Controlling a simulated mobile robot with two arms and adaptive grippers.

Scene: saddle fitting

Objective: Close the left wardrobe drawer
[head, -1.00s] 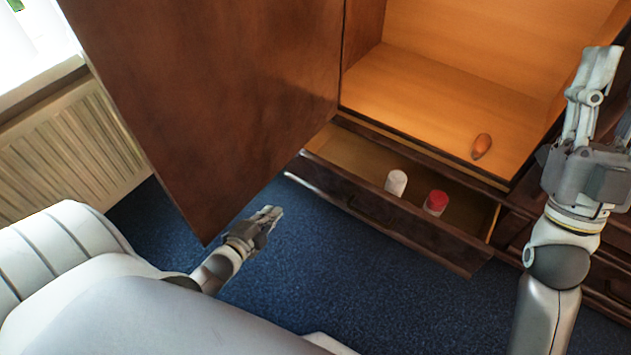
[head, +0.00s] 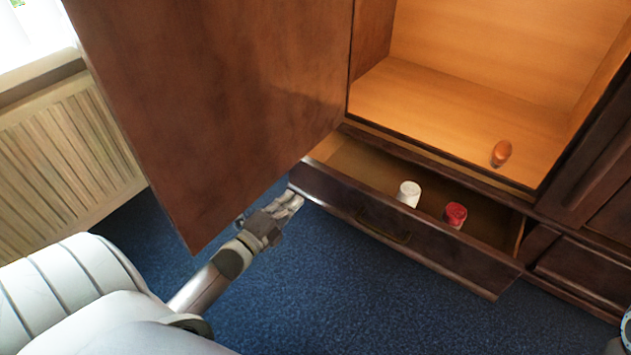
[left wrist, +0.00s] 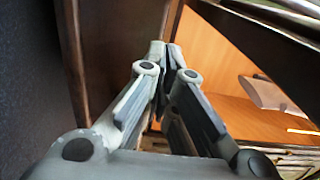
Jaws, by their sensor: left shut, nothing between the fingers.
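The left wardrobe drawer (head: 450,253) stands pulled open below the lit wardrobe compartment in the head view. It has a dark wood front with a handle (head: 383,225). A white-capped bottle (head: 408,193) and a red-capped one (head: 455,214) stand inside it. My left gripper (head: 297,198) is shut and empty, with its fingertips close to the left end of the drawer front; I cannot tell if they touch it. In the left wrist view the shut fingers (left wrist: 167,55) point towards wood. My right gripper is not in view.
The open wardrobe door (head: 215,100) hangs above and left of my left gripper. An orange-brown object (head: 501,153) stands on the compartment floor. A radiator (head: 60,160) is at the left. The blue carpet (head: 330,290) before the drawer is clear.

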